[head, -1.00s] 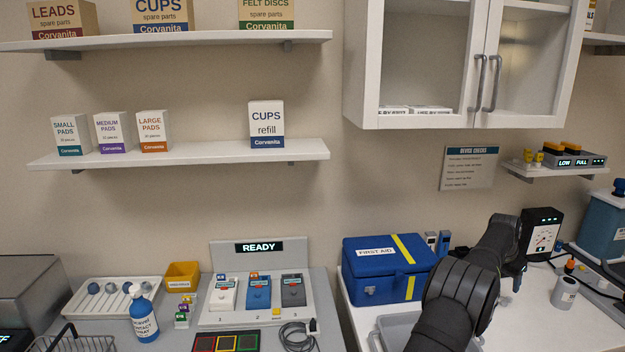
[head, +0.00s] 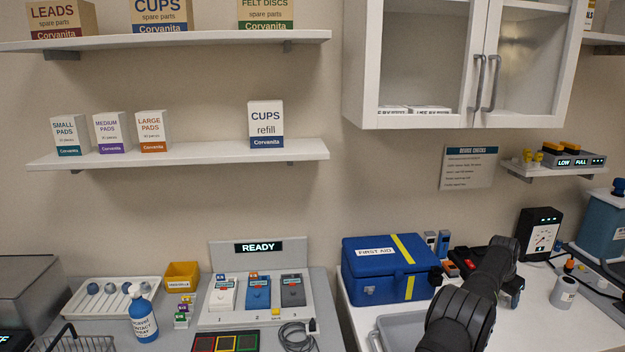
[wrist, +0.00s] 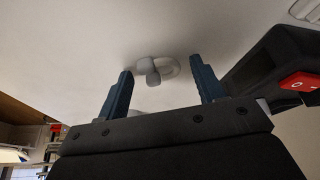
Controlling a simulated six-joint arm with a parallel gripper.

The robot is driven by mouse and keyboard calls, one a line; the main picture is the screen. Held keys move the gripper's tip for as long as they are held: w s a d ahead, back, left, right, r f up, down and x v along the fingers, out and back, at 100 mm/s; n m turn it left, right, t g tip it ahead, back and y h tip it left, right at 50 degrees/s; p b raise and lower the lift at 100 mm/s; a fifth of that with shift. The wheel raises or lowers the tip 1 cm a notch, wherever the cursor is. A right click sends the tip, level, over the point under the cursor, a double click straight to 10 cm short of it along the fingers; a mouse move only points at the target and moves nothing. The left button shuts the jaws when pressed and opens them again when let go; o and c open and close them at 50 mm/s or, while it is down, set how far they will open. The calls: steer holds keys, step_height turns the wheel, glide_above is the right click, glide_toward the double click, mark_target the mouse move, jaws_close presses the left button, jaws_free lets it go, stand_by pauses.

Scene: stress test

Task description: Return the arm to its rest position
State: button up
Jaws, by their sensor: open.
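My arm (head: 470,300) shows in the head view at the lower right, reaching up over the white counter between the blue first aid box (head: 372,288) and the black gauge unit (head: 541,236). Its dark links hide part of the counter, and I cannot clearly make out the fingers there. In the wrist view my gripper (wrist: 161,68) shows two blue fingers spread apart, with nothing held between them. Beyond them is a pale surface with a rounded white fixture (wrist: 172,66), which looks well apart from the fingers.
A grey tray (head: 384,340) lies left of my arm. A white cylinder (head: 564,292) stands to the right. A white wall cabinet (head: 420,118) hangs above. The station with the READY display (head: 258,247) is on the left counter.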

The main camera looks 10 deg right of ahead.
step_height(320, 180, up, 5)
steer(key=shift+f, duration=0.2)
steer(key=s+d+r, duration=0.2)
steer(key=s+r, duration=1)
steer(key=s, duration=0.1)
steer(key=s+a+m+g, duration=0.1)
steer(key=s+a+m, duration=0.1)
steer(key=s, duration=0.8)
steer(key=s+a+m+g, duration=0.1)
steer(key=s+a+m, duration=0.1)
steer(key=s, duration=0.8)
steer(key=shift+s+m+h, duration=0.3)
steer(key=shift+s+m, duration=0.1)
steer(key=shift+m, duration=0.4)
